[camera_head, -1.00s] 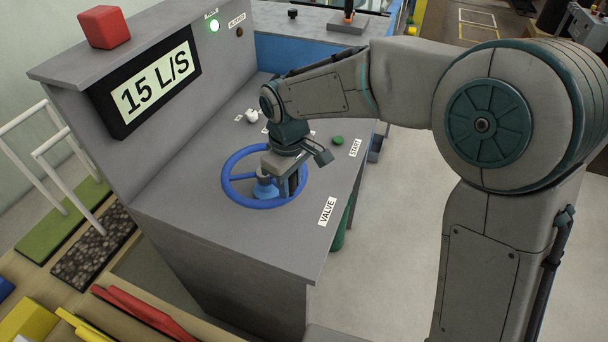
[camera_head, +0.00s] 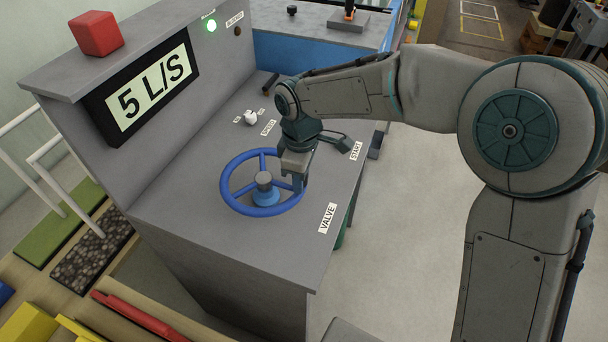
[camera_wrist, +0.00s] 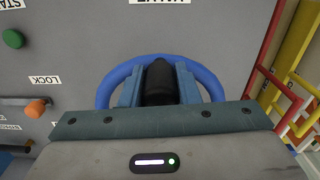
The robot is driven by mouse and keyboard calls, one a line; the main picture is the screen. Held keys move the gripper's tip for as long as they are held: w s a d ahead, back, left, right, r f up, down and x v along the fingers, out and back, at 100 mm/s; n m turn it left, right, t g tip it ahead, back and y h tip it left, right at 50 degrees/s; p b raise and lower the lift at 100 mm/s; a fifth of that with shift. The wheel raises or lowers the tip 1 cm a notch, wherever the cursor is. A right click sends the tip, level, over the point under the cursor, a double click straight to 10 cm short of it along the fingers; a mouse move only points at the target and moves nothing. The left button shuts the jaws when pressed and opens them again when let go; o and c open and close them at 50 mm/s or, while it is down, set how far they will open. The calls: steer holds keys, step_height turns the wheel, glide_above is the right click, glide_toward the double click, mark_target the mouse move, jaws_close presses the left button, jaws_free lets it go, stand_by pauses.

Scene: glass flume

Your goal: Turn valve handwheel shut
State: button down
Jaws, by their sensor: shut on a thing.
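The blue valve handwheel (camera_head: 233,203) lies flat on the grey console top, with a grey-capped hub (camera_head: 264,180) at its centre. My gripper (camera_head: 295,180) points down at the wheel's right side in the head view and is shut on the handwheel. In the wrist view its two blue fingers (camera_wrist: 159,88) stand either side of a dark, rounded cylinder (camera_wrist: 160,82), with the blue rim (camera_wrist: 152,58) arching behind. The exact contact is hidden. The display (camera_head: 145,91) reads 5 L/S. The VALVE label (camera_head: 327,217) is beside the wheel.
A white knob (camera_head: 250,117) and the START label (camera_head: 356,151) are on the console beyond the wheel. A green button (camera_wrist: 13,39) and an orange-tipped lever (camera_wrist: 38,107) show in the wrist view. A red block (camera_head: 97,33) sits on the console's upper ledge.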

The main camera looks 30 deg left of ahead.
steer(key=shift+w+r, duration=0.1)
steer(key=shift+r, duration=0.05)
steer(key=c, duration=1.1)
jaws_free()
step_height(320, 180, up, 14)
steer(key=shift+b, duration=0.3)
steer(key=shift+f, duration=0.2)
